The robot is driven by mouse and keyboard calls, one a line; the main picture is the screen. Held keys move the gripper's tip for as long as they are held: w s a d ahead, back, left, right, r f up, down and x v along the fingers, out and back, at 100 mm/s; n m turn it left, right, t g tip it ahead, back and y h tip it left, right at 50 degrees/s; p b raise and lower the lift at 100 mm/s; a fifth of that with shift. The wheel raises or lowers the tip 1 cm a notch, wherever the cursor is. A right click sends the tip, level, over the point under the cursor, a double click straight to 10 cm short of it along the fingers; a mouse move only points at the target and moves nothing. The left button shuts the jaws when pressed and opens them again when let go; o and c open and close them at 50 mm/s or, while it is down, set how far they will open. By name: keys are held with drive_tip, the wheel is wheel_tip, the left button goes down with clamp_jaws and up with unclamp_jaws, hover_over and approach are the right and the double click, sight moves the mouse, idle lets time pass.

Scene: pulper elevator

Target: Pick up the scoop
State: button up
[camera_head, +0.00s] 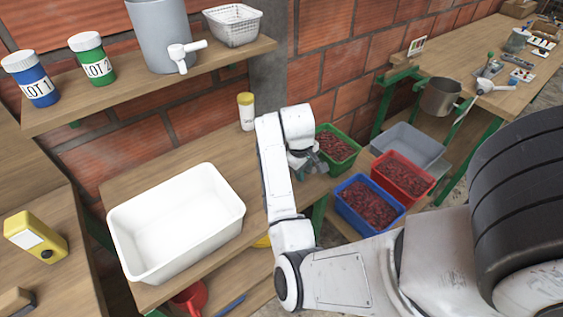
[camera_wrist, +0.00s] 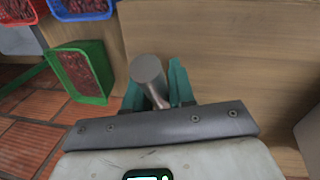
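The scoop (camera_wrist: 149,72) shows in the wrist view as a grey round metal piece with a thin handle running back between my fingers. It lies over the wooden table near its edge. My gripper (camera_wrist: 158,88) has its two green fingers apart, one on each side of the handle. A gap shows beside the handle on the left; whether the right finger touches it I cannot tell. In the head view my gripper (camera_head: 308,166) is low over the table's right end, and the scoop cannot be made out clearly there.
A green crate (camera_head: 351,165) of red cherries stands just right of my gripper, with red (camera_head: 428,166) and blue (camera_head: 343,209) crates beyond. A white tub (camera_head: 241,206) and a yellow-capped jar (camera_head: 246,112) stand on the table. A shelf (camera_head: 110,97) is above.

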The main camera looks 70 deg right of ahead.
clamp_jaws()
drive_tip(key=shift+r, duration=0.1)
